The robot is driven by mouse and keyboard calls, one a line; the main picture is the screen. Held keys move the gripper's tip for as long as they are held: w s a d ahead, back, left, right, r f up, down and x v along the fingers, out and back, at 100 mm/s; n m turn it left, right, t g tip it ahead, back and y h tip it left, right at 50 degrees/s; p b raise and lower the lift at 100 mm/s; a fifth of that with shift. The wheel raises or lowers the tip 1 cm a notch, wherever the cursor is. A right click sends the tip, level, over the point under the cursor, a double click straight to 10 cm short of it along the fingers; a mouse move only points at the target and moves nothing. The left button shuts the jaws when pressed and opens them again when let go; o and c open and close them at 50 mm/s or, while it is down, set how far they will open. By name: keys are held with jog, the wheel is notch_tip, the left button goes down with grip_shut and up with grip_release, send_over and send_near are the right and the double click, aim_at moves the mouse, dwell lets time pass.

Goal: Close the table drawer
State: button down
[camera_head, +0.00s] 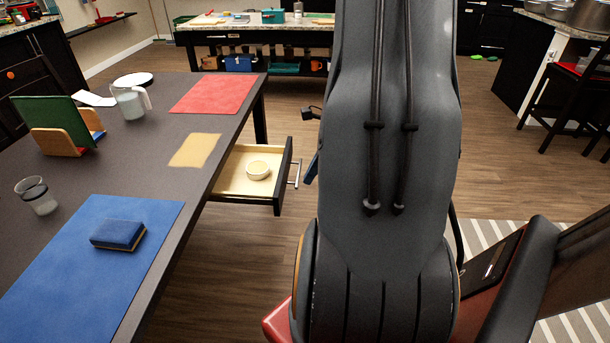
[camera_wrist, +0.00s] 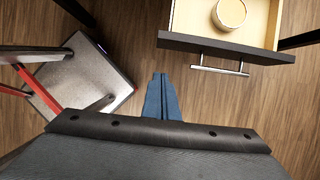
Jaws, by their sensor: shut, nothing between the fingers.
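The table drawer (camera_head: 283,184) is pulled out from the right side of the dark table (camera_head: 110,184). It has a dark front, a pale wooden inside and a metal bar handle (camera_head: 296,174). A round cream-coloured container (camera_head: 258,170) sits in it. In the wrist view the drawer front (camera_wrist: 224,46) is at the upper right, with its handle (camera_wrist: 220,67) facing me. My gripper (camera_wrist: 161,85) has blue fingers, shut and empty, over the floor to the left of the handle and apart from it. In the head view my arm hides most of the gripper.
A chair (camera_wrist: 88,80) stands at the left of the wrist view, near my gripper. Bare wooden floor surrounds the drawer.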

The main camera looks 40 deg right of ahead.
jog(key=w+a+f, duration=0.4)
jog(key=w+f, duration=0.1)
jog(key=f, duration=0.2)
jog(key=shift+a, duration=0.25)
jog(key=shift+w, duration=0.2)
